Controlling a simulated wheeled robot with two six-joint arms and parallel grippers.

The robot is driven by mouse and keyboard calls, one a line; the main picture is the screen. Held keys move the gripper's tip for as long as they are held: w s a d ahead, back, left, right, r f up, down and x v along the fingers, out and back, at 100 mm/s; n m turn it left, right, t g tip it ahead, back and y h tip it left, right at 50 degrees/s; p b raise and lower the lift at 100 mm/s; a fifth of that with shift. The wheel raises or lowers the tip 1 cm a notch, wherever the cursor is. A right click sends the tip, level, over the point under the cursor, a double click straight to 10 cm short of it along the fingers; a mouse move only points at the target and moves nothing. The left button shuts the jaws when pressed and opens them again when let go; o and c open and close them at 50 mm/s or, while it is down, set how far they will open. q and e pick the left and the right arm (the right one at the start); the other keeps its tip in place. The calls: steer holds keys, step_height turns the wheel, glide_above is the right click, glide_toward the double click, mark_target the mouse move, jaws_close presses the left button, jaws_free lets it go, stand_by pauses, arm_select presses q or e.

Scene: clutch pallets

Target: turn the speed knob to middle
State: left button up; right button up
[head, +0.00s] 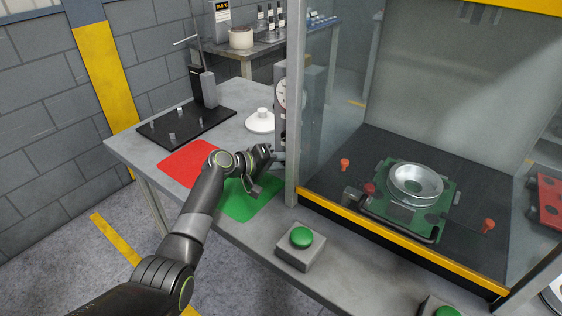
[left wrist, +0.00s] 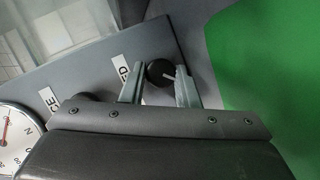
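The speed knob (left wrist: 160,72) is a small round black knob with a white pointer line, on a grey panel (left wrist: 110,65). Its label (left wrist: 121,69) is partly covered, with "ED" readable. In the left wrist view the pointer line points right and slightly down. My left gripper (left wrist: 159,82) is open, with one finger on each side of the knob and a narrow gap visible at the left finger. I cannot tell whether the right finger touches it. In the head view my left gripper (head: 275,160) is at the panel's lower part, and the knob is hidden there. My right gripper is not in view.
A second black knob (left wrist: 88,97) and a dial gauge (left wrist: 14,138) are beside my left gripper. A red mat (head: 188,162) and a green mat (head: 247,203) lie on the table below. A glass-walled press cell (head: 293,100) stands right. A green button (head: 301,237) sits in front.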

arm_select(q)
steer(key=c, duration=0.4)
steer(key=m+y+p, duration=0.1)
steer(key=m+y, duration=0.1)
steer(key=shift+s+d+r+m+t+p, duration=0.1)
steer(key=shift+d+r+m+t+p, duration=0.05)
steer(key=shift+m+t+p, duration=0.2)
steer(key=shift+m+t+y+p, duration=0.45)
steer(key=shift+m+y+p, duration=0.1)
steer(key=shift+m+y, duration=0.25)
steer(key=o, duration=0.7)
